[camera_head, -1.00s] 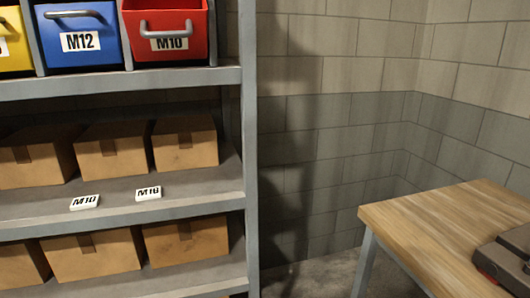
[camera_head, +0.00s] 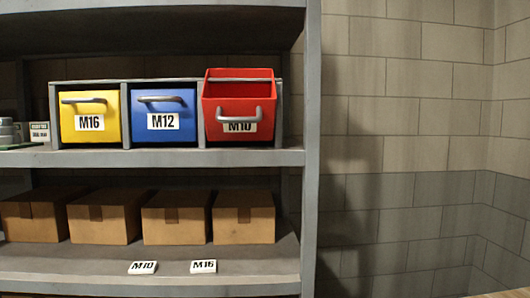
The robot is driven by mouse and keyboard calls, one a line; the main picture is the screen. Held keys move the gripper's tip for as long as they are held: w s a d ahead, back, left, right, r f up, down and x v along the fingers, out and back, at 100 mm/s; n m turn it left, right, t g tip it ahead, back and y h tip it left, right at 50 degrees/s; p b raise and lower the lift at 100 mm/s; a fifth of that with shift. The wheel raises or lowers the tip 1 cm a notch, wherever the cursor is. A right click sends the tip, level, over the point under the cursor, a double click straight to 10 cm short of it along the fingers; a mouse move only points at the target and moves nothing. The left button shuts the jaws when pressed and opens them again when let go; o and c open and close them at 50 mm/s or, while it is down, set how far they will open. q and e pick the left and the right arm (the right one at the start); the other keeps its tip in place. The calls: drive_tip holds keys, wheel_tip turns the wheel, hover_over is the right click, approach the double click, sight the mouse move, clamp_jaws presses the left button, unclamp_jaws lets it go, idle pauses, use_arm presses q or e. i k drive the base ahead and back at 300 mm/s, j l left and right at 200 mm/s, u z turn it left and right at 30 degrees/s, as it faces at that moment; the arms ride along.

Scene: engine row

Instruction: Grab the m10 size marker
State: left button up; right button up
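The M10 size marker (camera_head: 142,267) is a small white block with black lettering. It lies on the front part of the lower shelf, in front of the cardboard boxes. A similar white marker reading M16 (camera_head: 204,266) lies a little to its right, apart from it. Neither of my grippers is in view.
The upper shelf (camera_head: 220,158) holds a yellow M16 bin (camera_head: 90,117), a blue M12 bin (camera_head: 163,113) and a red M10 bin (camera_head: 239,105) that sits further forward. Several cardboard boxes (camera_head: 174,218) line the lower shelf. A grey upright (camera_head: 311,150) bounds the rack's right side.

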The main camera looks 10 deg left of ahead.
sight(149, 267)
drive_tip(key=k+l+u, duration=0.1)
drive_tip(key=u, duration=0.9)
drive_tip(key=k+l, duration=0.05)
drive_tip(key=l, duration=0.05)
